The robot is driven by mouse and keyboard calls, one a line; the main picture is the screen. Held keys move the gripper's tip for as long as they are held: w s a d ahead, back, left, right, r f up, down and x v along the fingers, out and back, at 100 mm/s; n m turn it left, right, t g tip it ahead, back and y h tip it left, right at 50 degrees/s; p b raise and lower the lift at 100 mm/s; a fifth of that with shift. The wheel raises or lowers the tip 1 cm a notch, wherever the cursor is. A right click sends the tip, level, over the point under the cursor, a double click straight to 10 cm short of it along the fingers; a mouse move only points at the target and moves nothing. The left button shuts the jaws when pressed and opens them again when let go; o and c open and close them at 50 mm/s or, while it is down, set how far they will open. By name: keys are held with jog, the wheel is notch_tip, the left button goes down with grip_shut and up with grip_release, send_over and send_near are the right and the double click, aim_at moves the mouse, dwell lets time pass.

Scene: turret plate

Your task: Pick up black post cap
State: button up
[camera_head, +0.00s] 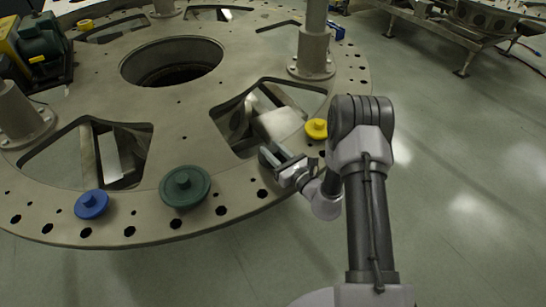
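I cannot make out a black post cap in this view. The round knobbed caps I see on the plate are a blue one (92,204), a larger dark green one (185,187) and a yellow one (316,128). My gripper (272,156) is over the plate's near right part, beside a cut-out, with the yellow cap to its upper right. Its two fingers look apart, with nothing visible between them. My arm hides part of the plate's right edge and the floor behind it.
The round turret plate (240,140) has a central hole, large cut-outs and small rim holes. Upright posts stand at the right (314,50) and left (18,115). A green motor (40,45) is at upper left. The floor at right is open.

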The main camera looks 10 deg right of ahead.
grip_shut()
